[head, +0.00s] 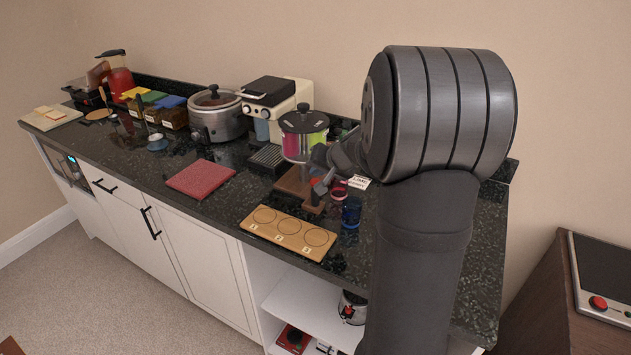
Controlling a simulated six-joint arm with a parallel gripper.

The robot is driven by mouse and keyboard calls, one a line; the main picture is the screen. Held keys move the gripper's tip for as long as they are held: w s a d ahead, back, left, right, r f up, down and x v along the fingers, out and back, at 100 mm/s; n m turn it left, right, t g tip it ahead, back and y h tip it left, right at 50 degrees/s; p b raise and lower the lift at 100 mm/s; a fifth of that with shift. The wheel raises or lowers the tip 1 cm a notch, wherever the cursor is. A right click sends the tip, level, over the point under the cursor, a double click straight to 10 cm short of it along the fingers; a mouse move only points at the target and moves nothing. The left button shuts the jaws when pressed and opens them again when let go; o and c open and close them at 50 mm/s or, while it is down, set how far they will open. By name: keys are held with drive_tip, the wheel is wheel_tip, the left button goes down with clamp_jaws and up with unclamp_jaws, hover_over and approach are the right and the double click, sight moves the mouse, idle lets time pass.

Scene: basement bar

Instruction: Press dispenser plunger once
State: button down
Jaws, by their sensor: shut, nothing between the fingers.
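A clear round dispenser (291,146) with a dark lid and pink and green contents stands on the dark counter, right of the cream coffee machine. My gripper (319,187) is small in the head view, just in front and to the right of the dispenser, over a brown stand (292,184). Its fingers look shut and empty. I cannot tell whether it touches anything.
A wooden board (288,231) with numbered circles lies at the counter's front edge. A dark blue cup (351,213) stands close right of the gripper, with a red item (339,191) behind it. A red mat (201,179) lies to the left. The coffee machine (272,103) stands behind.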

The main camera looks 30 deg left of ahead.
drive_tip(key=shift+f, duration=0.1)
drive_tip(key=shift+f, duration=0.35)
drive_tip(key=shift+f, duration=0.85)
idle(1.0)
drive_tip(key=shift+r, duration=1.3)
drive_tip(key=shift+r, duration=2.5)
